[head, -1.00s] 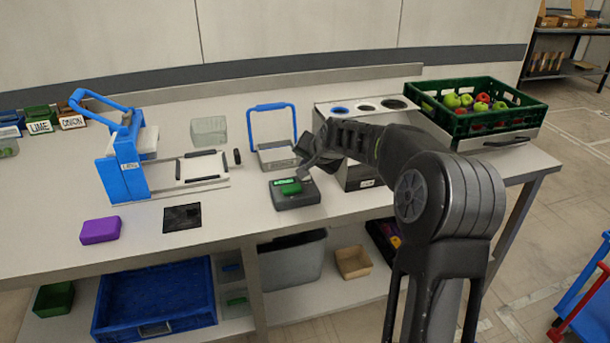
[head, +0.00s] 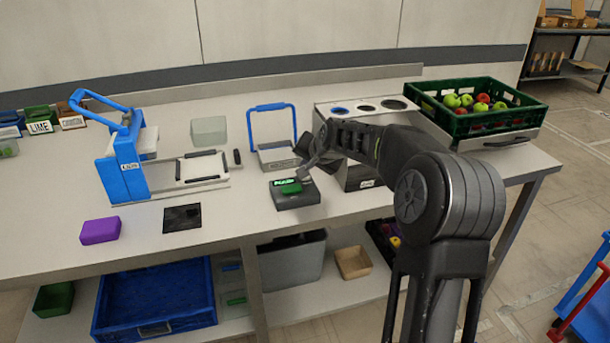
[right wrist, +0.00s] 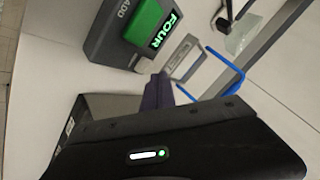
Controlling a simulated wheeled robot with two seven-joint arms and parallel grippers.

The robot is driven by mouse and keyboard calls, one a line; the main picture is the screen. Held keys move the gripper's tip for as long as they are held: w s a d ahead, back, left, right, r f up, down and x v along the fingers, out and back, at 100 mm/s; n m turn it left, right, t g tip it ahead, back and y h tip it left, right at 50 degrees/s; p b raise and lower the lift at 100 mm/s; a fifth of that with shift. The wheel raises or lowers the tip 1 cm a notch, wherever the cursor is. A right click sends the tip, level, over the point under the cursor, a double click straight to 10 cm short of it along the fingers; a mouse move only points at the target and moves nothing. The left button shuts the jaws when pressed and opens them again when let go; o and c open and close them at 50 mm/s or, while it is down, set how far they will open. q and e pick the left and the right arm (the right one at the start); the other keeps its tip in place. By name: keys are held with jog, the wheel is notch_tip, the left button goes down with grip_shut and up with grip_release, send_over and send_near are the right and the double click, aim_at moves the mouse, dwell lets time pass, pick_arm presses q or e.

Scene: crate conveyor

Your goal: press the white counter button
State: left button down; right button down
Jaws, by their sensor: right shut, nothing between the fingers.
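The counter (head: 296,200) is a dark grey box near the front middle of the bench. It has a large green button (head: 291,188) and a small lit green display. In the right wrist view the counter (right wrist: 100,45) shows its green button (right wrist: 143,20), the letters "ADD" and a display reading "FOUR". My left gripper is not in view.
A blue-handled press (head: 123,165) stands left, and a blue-handled frame (head: 272,107) stands behind the counter. A purple block (head: 100,230) and a black pad (head: 182,217) lie front left. A green crate of apples (head: 460,124) stands right. The bench around the counter's front is clear.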

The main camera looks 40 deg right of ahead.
jog(key=shift+f, duration=0.1)
dwell(0.4)
jog(key=shift+f+b, duration=0.35)
jog(key=shift+b, duration=0.05)
jog(key=shift+f+b, duration=0.45)
jog(key=shift+f, duration=0.1)
dwell(0.6)
jog(key=shift+r, duration=0.1)
jog(key=shift+r+p, duration=0.8)
jog(key=shift+r, duration=0.1)
notch_tip(320, 180, up, 5)
jog(key=p, duration=0.4)
dwell(1.0)
